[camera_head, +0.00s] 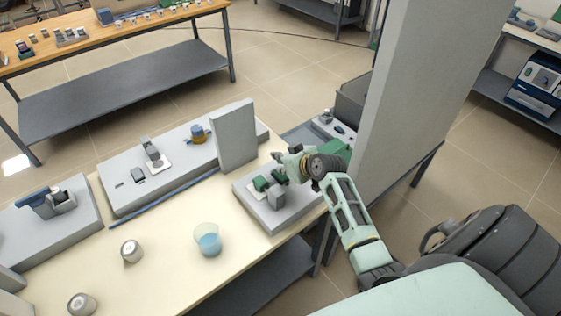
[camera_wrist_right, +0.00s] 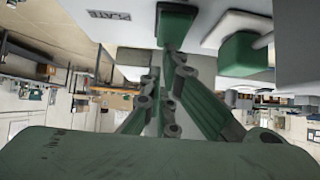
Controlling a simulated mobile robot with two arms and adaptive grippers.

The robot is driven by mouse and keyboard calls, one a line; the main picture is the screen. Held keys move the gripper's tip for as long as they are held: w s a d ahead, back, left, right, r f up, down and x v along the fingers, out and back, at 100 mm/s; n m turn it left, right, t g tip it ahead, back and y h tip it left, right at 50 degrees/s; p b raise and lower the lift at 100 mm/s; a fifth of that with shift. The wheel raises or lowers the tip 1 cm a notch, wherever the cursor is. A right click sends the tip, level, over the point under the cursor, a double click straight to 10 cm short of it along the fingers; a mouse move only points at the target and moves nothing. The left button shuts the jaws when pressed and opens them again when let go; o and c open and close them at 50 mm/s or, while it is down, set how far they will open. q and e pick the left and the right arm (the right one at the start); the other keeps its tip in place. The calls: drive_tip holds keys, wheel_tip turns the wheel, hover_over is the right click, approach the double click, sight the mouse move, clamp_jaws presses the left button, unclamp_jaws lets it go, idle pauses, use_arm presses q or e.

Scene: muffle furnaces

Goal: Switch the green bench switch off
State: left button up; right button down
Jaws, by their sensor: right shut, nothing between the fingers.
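The green bench switch (camera_head: 261,184) sits on a light plate on top of a grey block (camera_head: 262,219) near the bench's right end. A second green piece (camera_head: 279,174) shows beside it, close to my fingers. My right gripper (camera_head: 287,171) is shut and empty, low over the block at the green parts. In the right wrist view the fingers (camera_wrist_right: 172,64) come together just by a green part (camera_wrist_right: 175,24); I cannot tell whether they touch it. My left gripper is out of view.
A cup with blue contents (camera_head: 208,240) stands to the left on the bench (camera_head: 165,255).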

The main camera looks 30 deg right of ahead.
drive_tip(key=shift+w+f+b, duration=0.25)
drive_tip(key=shift+f+b, duration=0.1)
drive_tip(key=shift+f, duration=0.05)
drive_tip(key=shift+s, duration=0.15)
drive_tip(key=shift+s+r+p, duration=0.1)
drive_tip(key=shift+s+p, duration=0.25)
drive_tip(key=shift+p, duration=0.15)
drive_tip(key=shift+s, duration=0.4)
drive_tip(key=shift+r, duration=0.1)
